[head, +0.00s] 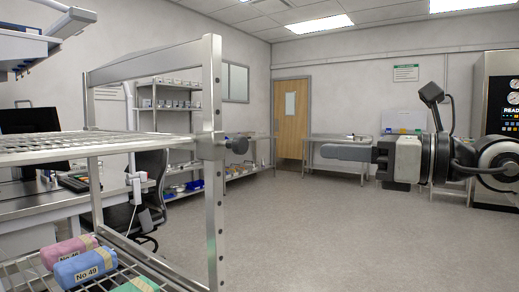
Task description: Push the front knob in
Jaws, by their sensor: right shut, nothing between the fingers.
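The front knob (239,145) is a small dark round knob. It sticks out to the right from a metal collar on the front upright post (212,190) of the steel rack, at the height of the wire shelf. My right gripper (325,152) comes in from the right with its grey fingers shut and empty, pointing left. In the picture it is to the right of the knob at nearly the same height, with a clear gap between them. My left gripper is not in view.
The rack's wire shelf (80,145) spans the left side. Pink (68,252) and blue (85,268) wrapped packs lie on its lower shelf. A control panel (502,110) stands at the far right. The floor (300,235) between rack and gripper is clear.

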